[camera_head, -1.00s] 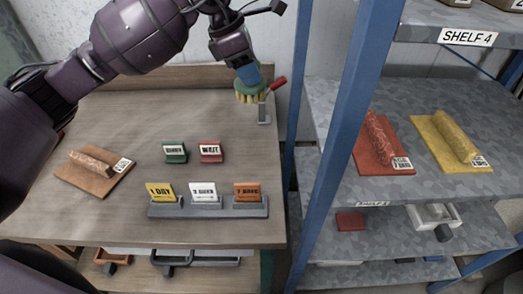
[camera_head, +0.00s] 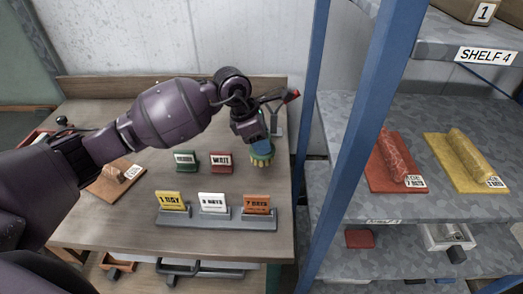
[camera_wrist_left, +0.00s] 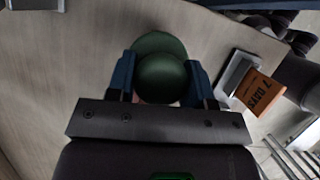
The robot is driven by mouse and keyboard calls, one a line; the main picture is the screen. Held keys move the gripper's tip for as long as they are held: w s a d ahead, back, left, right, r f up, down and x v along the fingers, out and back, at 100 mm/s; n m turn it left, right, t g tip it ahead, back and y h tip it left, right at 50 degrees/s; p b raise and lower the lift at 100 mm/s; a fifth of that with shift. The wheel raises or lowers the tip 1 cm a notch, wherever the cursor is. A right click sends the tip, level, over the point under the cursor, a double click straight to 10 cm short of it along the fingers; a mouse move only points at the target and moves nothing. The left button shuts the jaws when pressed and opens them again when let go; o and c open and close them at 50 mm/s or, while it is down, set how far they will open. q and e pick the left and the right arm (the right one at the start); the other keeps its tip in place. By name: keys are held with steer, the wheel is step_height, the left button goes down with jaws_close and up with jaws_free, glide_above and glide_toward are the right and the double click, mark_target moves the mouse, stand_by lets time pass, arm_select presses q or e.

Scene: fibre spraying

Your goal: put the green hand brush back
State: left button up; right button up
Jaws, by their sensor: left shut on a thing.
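The green hand brush (camera_head: 261,157) has a green body and pale yellow bristles that point down. My left gripper (camera_head: 262,143) is shut on it, near the right side of the wooden table, in front of the small grey stand (camera_head: 277,122). I cannot tell whether the bristles touch the table. In the left wrist view the brush's round green top (camera_wrist_left: 160,76) sits between the blue fingers of my left gripper (camera_wrist_left: 162,82). My right gripper is out of view.
A red-handled tool (camera_head: 291,96) is by the grey stand. Green (camera_head: 186,160) and red (camera_head: 221,161) signs stand left of the brush. A grey holder (camera_head: 225,220) with day cards is in front. A blue shelf post (camera_head: 350,130) rises at right.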

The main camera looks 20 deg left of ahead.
mark_target(268, 159)
arm_select(q)
step_height(268, 159, down, 3)
steer(key=shift+f, duration=0.75)
steer(key=o, duration=0.7)
steer(key=shift+o, duration=1.2)
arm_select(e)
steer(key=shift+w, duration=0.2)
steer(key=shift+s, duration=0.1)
